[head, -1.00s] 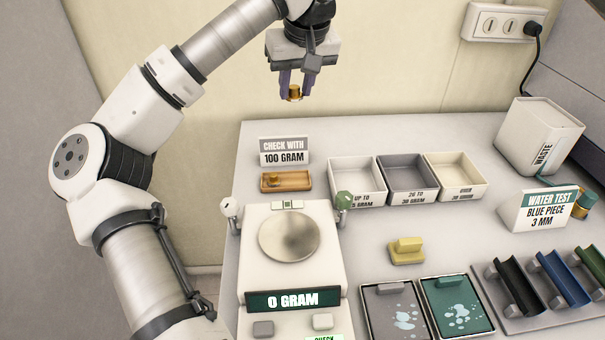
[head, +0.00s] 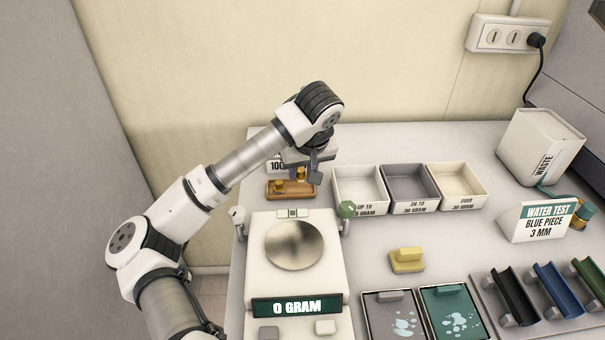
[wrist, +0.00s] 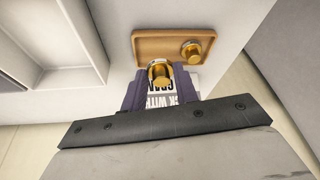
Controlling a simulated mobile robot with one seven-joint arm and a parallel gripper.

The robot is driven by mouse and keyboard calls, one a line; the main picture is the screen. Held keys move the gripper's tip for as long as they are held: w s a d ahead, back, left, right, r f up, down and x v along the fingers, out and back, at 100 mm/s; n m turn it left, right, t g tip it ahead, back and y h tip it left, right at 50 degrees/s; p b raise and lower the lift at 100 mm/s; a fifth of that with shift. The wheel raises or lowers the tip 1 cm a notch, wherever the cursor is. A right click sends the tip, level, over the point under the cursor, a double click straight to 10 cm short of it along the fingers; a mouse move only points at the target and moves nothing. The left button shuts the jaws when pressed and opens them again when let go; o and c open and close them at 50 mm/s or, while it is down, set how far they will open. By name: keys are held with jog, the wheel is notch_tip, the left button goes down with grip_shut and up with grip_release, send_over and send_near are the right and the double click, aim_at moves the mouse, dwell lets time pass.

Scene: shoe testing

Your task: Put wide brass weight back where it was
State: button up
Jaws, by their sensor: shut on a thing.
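My gripper (head: 307,174) is shut on the wide brass weight (head: 301,174), which also shows between the purple fingers in the wrist view (wrist: 160,72). It holds the weight at the right part of the small wooden tray (head: 291,194) in the head view. In the wrist view the weight overlaps the near edge of the tray (wrist: 150,44). Whether it touches the tray I cannot tell. A second, smaller-looking brass weight (head: 280,186) stands on the other end of the tray, also seen in the wrist view (wrist: 191,48).
The scale (head: 294,246) in front of the tray reads 0 GRAM, and its round plate is empty. Three empty bins (head: 359,208) stand right of the tray. The "check with 100 gram" sign (head: 275,166) is partly hidden behind my gripper.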

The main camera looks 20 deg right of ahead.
aim_at(303, 179)
notch_tip(303, 179, down, 2)
jog(key=shift+f, duration=0.15)
jog(key=shift+f+b, duration=0.6)
jog(key=shift+b, duration=0.2)
jog(key=o, duration=1.1)
jog(key=shift+a, duration=0.1)
jog(key=shift+r, duration=0.15)
jog(key=r+p, duration=0.1)
jog(key=p, duration=0.1)
jog(key=shift+d+r+p, duration=0.2)
jog(key=shift+r+p, duration=0.15)
jog(key=b+v, duration=0.4)
jog(key=v, duration=0.7)
jog(key=shift+s+a+r, duration=0.1)
jog(key=shift+a+r, duration=0.05)
